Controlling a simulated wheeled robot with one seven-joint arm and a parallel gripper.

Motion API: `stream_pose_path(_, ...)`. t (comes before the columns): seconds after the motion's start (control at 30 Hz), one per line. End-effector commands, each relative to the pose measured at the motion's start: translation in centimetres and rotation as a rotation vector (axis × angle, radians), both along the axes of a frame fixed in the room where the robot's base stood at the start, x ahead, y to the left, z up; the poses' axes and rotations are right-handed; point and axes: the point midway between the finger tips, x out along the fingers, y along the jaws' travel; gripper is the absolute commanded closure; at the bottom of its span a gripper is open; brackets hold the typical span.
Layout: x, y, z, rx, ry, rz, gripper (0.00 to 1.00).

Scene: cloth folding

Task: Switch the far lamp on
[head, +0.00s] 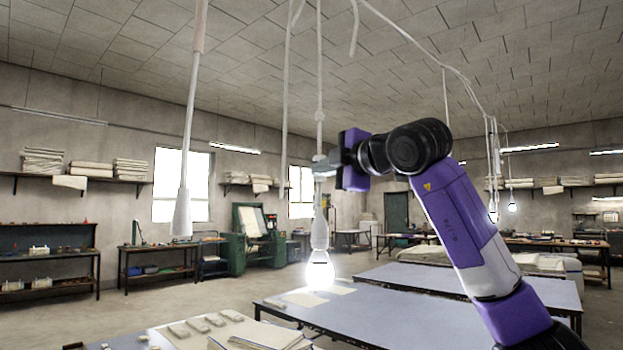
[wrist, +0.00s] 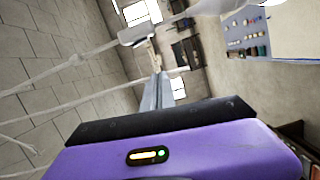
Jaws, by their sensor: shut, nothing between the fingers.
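A lamp with a glowing bulb (head: 320,272) hangs on a white cord above the blue-grey table in the head view. A small white switch box (wrist: 138,34) sits on a cord in the wrist view, just beyond my fingertips. My gripper (head: 322,170) is shut and empty, close beside the lit lamp's cord, above its socket. It also shows in the wrist view (wrist: 155,75). I cannot tell whether the fingers touch the switch. A nearer white lamp holder (head: 182,212) hangs at the left; no lit bulb shows below it.
Blue-grey tables (head: 400,318) stand below, with pale cloths and small blocks on the nearer one. Several loose cords hang from the ceiling around my arm. Shelves and benches line the walls.

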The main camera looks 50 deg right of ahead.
Motion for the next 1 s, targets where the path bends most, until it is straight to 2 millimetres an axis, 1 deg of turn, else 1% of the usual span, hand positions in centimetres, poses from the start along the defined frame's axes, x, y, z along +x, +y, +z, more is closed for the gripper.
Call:
stream_pose_path(0.03, -0.9, 0.2, -0.3, -0.004, -0.002, 0.0, 1.0)
stream_pose_path(0.1, -1.8, 0.4, -0.3, -0.003, -0.002, -0.001, 1.0)
stream_pose_path(0.2, -2.8, 0.6, -0.2, -0.003, 0.0, 0.0, 1.0)
stream_pose_path(0.3, -3.3, 0.8, -0.1, -0.002, -0.001, 0.0, 1.0)
stream_pose_path(1.0, -3.4, 0.8, -0.1, -0.011, 0.002, 0.0, 1.0)
